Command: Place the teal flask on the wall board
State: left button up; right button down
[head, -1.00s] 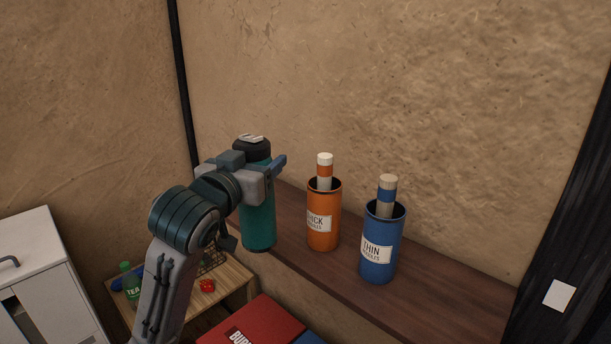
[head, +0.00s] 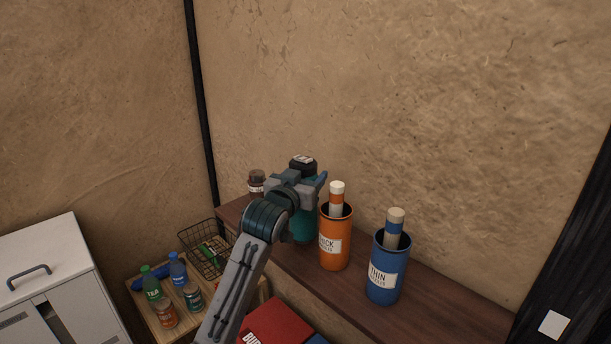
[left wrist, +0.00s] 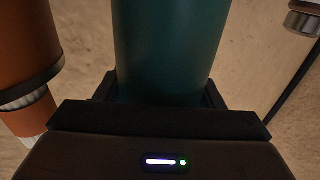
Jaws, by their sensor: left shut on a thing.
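The teal flask (head: 304,231) with a dark cap is upright at the wall board (head: 432,309), a brown wooden shelf along the wall. My left gripper (head: 306,187) is shut on the flask near its upper part. The gripper and arm hide much of the flask, and I cannot tell whether its base touches the board. In the left wrist view the flask (left wrist: 168,45) fills the middle between the fingers. My right gripper is not in view.
An orange canister (head: 335,246) stands close right of the flask, and a blue canister (head: 388,274) further right. A dark jar (head: 257,185) stands on the board at left. Below are a small table with bottles, a wire basket (head: 206,243) and a red box (head: 277,325).

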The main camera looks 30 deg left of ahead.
pick_arm(q)
jog(key=shift+f, duration=0.65)
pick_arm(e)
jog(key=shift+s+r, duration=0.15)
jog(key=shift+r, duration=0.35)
pick_arm(q)
jog(key=shift+f, duration=0.2)
jog(key=o, duration=1.7)
jog(key=shift+s, duration=0.1)
jog(key=shift+r, duration=0.1)
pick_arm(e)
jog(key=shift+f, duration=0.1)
